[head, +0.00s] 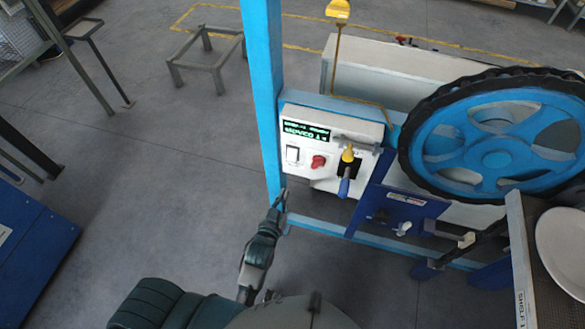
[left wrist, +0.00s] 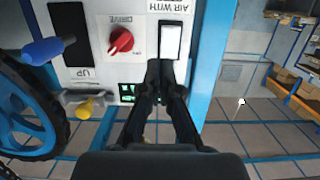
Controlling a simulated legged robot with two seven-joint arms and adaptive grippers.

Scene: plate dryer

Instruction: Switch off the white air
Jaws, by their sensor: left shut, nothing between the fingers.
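The white air switch (head: 292,154) is a small white rectangular rocker at the left of the white control panel (head: 325,140). In the left wrist view, where the panel appears upside down, the switch (left wrist: 171,41) is under an "AIR WITH" label. My left gripper (head: 282,196) is shut and empty, near the panel's lower left corner in the head view. In the left wrist view its fingertips (left wrist: 161,66) overlap the edge of the switch plate. I cannot tell whether they touch it, or which way the rocker is set. My right gripper is not in view.
A red drive knob (head: 318,161) sits beside the switch, with a blue-handled lever (head: 344,187) further right. A blue post (head: 266,90) borders the panel on the left. A large blue wheel (head: 494,160) stands to the right.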

